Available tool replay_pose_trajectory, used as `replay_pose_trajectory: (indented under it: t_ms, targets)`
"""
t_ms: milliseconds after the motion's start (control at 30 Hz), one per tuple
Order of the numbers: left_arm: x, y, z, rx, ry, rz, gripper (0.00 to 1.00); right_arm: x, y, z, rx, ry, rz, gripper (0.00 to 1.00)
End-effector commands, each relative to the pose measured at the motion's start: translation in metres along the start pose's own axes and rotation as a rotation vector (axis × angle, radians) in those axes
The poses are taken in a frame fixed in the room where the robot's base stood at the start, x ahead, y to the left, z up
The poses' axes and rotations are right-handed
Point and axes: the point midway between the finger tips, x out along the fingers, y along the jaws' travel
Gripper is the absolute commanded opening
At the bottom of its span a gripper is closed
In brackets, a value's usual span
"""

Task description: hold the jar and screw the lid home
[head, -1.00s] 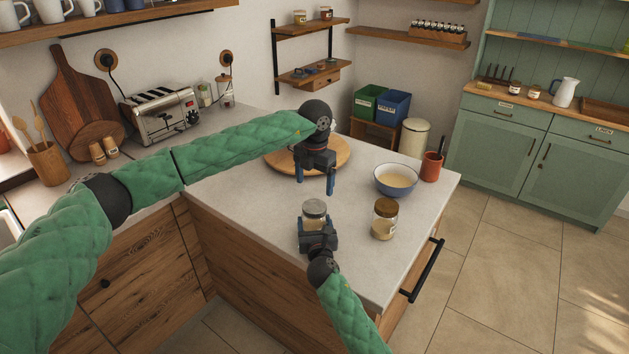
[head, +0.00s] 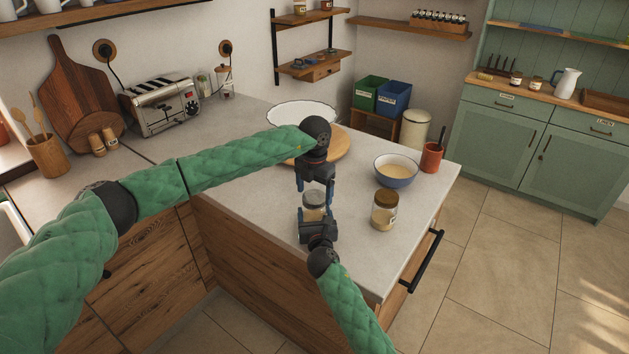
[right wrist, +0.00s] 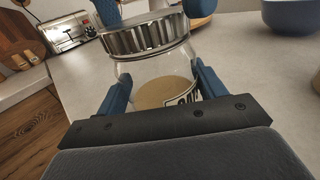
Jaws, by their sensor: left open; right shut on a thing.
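The clear glass jar (head: 313,213), with tan contents, stands on the counter near its front edge. Its ribbed silver lid (right wrist: 147,37) sits on top of the jar in the right wrist view; whether it is fully seated I cannot tell. My right gripper (right wrist: 160,88) is shut on the jar, one blue finger at each side of the glass. My left gripper (head: 316,190) points down over the jar. It is open, its blue fingertips on either side of the lid; I cannot tell whether they touch it.
A second jar with a brown lid (head: 385,211) stands close to the right. Behind it are a blue bowl (head: 396,180) and a red-orange cup (head: 432,157). A round wooden board (head: 340,146) and a white dish (head: 300,113) lie behind my left arm. The counter left of the jar is clear.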

Motion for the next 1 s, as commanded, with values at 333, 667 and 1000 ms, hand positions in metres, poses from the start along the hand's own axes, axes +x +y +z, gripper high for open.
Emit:
replay_pose_trajectory:
  t_ms: [333, 667, 1000]
  targets:
    - [0.0106, -0.0002, 0.0002, 0.0, -0.001, 0.0, 0.84, -0.0001, 0.0, -0.0005, 0.0, 0.001, 0.0, 0.06]
    - [0.0105, 0.0, 0.0001, 0.0, -0.001, 0.001, 0.38, -0.0001, 0.0, -0.0005, 0.0, 0.001, 0.0, 0.06]
    - [0.0104, 0.0003, 0.0001, 0.0, -0.001, 0.001, 0.78, -0.0001, -0.0001, -0.0005, 0.0, 0.001, 0.0, 0.06]
